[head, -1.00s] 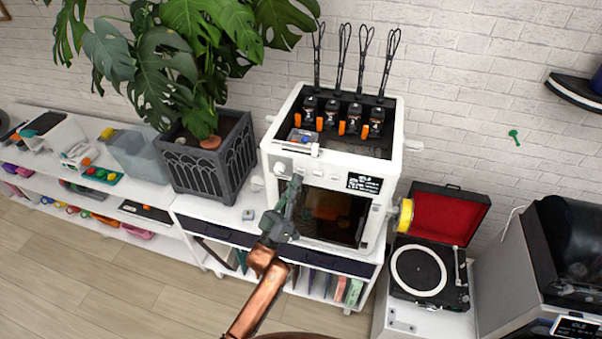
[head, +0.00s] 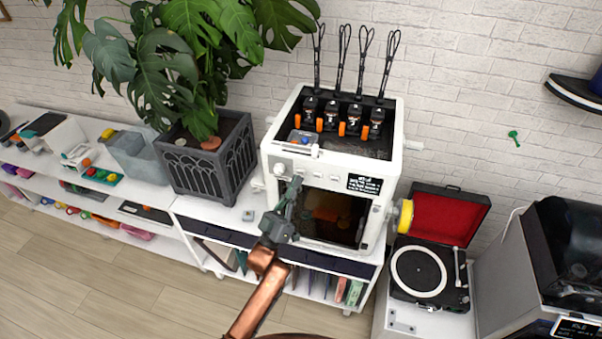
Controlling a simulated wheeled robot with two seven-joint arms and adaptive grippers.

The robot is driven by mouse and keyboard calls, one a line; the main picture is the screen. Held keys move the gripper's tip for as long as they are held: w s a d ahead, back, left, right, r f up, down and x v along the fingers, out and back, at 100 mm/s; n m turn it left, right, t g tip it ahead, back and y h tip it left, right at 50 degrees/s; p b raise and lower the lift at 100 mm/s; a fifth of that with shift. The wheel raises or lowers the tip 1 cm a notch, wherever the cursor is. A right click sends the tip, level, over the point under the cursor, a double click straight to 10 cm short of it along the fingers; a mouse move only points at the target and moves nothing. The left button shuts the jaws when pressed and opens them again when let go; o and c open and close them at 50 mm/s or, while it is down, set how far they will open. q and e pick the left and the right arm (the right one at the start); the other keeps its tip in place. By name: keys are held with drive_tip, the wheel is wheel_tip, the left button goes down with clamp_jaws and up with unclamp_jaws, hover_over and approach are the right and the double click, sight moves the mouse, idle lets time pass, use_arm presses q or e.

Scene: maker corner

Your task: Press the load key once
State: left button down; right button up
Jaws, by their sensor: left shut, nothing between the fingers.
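The white 3D printer (head: 275,150) stands on the low white shelf unit. Its front panel has a round knob (head: 279,169), a row of small pale keys (head: 318,174) and a dark display (head: 365,184) with several lines of white text. The labels are too small to read, so I cannot tell which key is the load key. My left gripper (head: 296,181) is shut and empty. Its tip is at the panel, just right of the knob, and covers part of the key row. I cannot tell whether it touches a key. My right gripper is not in view.
A potted plant in a dark planter (head: 215,175) stands left of the printer. A yellow spool (head: 406,214) sticks out on its right side. A record player (head: 424,268) and a dark machine (head: 530,275) stand further right. Floor shows at lower left.

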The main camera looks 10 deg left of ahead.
use_arm(q)
drive_tip(key=shift+w, duration=0.2)
drive_tip(key=shift+w, duration=0.25)
drive_tip(key=shift+w, duration=0.35)
idle(0.9)
drive_tip(key=shift+s, duration=0.85)
drive_tip(key=s+p, duration=0.2)
drive_tip(key=s, duration=0.3)
idle(0.4)
